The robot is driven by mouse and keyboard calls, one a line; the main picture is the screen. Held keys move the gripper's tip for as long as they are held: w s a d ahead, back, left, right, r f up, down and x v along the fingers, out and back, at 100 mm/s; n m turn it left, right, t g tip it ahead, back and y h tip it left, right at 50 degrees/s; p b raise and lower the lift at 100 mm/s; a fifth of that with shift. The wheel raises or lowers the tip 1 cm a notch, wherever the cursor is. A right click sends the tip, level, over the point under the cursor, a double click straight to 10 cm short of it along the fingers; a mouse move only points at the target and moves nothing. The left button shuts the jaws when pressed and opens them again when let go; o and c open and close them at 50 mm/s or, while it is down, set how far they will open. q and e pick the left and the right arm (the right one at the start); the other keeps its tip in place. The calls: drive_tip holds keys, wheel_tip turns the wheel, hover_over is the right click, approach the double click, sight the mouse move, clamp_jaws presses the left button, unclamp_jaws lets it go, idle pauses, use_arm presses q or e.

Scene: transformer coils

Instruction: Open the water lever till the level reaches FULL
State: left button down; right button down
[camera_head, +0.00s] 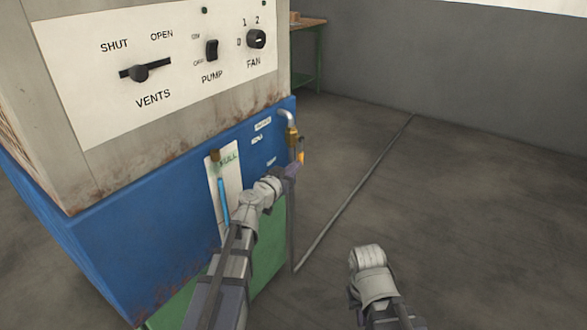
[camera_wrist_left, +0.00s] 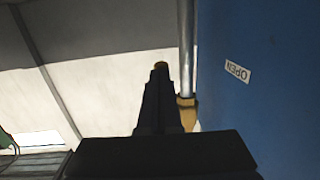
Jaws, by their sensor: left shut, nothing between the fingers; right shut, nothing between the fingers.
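The water pipe (camera_head: 287,116) bends down from the blue tank into a brass valve (camera_head: 292,134). An orange piece, seemingly the lever (camera_head: 301,157), shows just below it. The gauge (camera_head: 223,205) has a blue column whose top stands below the green FULL mark (camera_head: 229,158). My left gripper (camera_head: 291,170) is at the orange piece; contact is unclear. In the left wrist view its fingers (camera_wrist_left: 160,85) are shut with nothing between them, a small yellow bit (camera_wrist_left: 160,64) at their tips. The brass fitting (camera_wrist_left: 187,102) is beside them. My right gripper's fingers do not show, only its wrist.
An OPEN label (camera_wrist_left: 238,71) is on the blue wall. A thin pipe (camera_head: 355,193) runs along the floor. A green table (camera_head: 308,50) stands behind. The floor at right is clear.

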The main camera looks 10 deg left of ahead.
idle(0.5)
use_arm(q)
drive_tip(key=f+v, duration=0.1)
drive_tip(key=v, duration=0.7)
drive_tip(key=s+d+f+m+g+h, duration=0.1)
drive_tip(key=s+d+f+g, duration=0.3)
drive_tip(key=d, duration=0.2)
drive_tip(key=s+d+f+m+g+h+p, duration=0.1)
drive_tip(key=s+d+f+m+g, duration=0.2)
drive_tip(key=d, duration=0.4)
drive_tip(key=s+d+f+g+h, duration=0.1)
drive_tip(key=s+d+f+g, duration=0.3)
drive_tip(key=d+f, duration=0.15)
drive_tip(key=s+a+f+n+g+y, duration=0.2)
drive_tip(key=s+f+g+y, duration=0.15)
drive_tip(key=s, duration=0.35)
drive_tip(key=s+a+f+n+g+y, duration=0.1)
drive_tip(key=s+f+g+y, duration=0.1)
drive_tip(key=s+y, duration=0.35)
wheel_tip(320, 180, up, 38)
drive_tip(key=p, duration=3.8)
drive_tip(key=shift+s+a+p, duration=0.15)
drive_tip(key=shift+s+p, duration=0.2)
drive_tip(key=shift+p, duration=0.05)
